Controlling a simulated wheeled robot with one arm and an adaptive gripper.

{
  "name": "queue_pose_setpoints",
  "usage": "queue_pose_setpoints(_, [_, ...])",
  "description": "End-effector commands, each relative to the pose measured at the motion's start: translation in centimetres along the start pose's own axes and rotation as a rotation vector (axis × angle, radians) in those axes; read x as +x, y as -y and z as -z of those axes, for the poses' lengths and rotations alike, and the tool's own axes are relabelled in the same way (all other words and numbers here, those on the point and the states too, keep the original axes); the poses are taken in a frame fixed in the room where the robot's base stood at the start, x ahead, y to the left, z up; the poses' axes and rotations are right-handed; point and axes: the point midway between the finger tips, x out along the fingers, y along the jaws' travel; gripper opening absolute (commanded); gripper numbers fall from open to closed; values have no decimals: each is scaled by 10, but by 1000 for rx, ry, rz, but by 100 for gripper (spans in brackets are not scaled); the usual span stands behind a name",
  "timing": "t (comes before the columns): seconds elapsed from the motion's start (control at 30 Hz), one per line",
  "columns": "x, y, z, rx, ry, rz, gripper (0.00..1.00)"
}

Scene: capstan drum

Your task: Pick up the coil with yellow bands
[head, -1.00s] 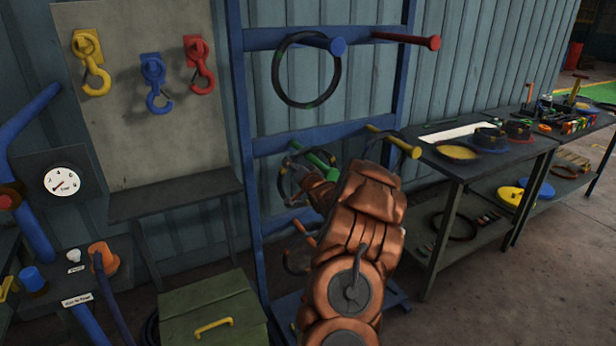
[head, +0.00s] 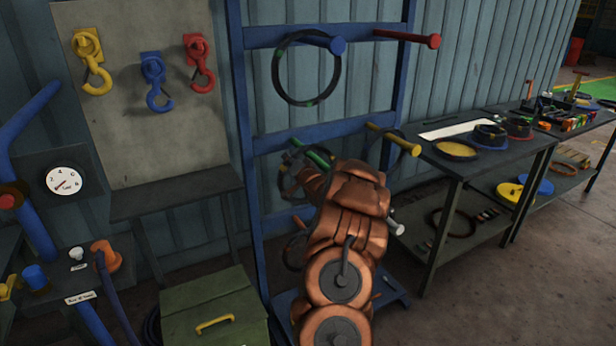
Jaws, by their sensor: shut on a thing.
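My copper-coloured arm reaches up to the blue rack (head: 250,150) from below. My gripper (head: 298,182) is at the rack's middle left, mostly hidden behind my wrist. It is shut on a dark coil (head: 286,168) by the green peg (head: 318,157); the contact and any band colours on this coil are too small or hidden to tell. Another dark coil with green marks (head: 277,75) hangs on the blue peg. A further dark coil hangs on the yellow peg (head: 402,145), partly behind my arm. No yellow bands can be made out clearly.
The red peg (head: 420,39) is bare. A white peg (head: 396,228) sticks out right of my arm. A green box (head: 212,312) stands front left. A workbench (head: 470,166) with dishes and coils stands at right. Open floor lies at front right.

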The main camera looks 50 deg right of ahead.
Motion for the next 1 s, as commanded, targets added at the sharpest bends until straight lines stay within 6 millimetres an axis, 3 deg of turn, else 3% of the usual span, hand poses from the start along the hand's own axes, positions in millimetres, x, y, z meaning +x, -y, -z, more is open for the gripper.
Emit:
queue_pose_setpoints(0.1, [0,0,0,0,0,-1,0])
queue_pose_setpoints(1.0, [0,5,6,-2,-4,3,0])
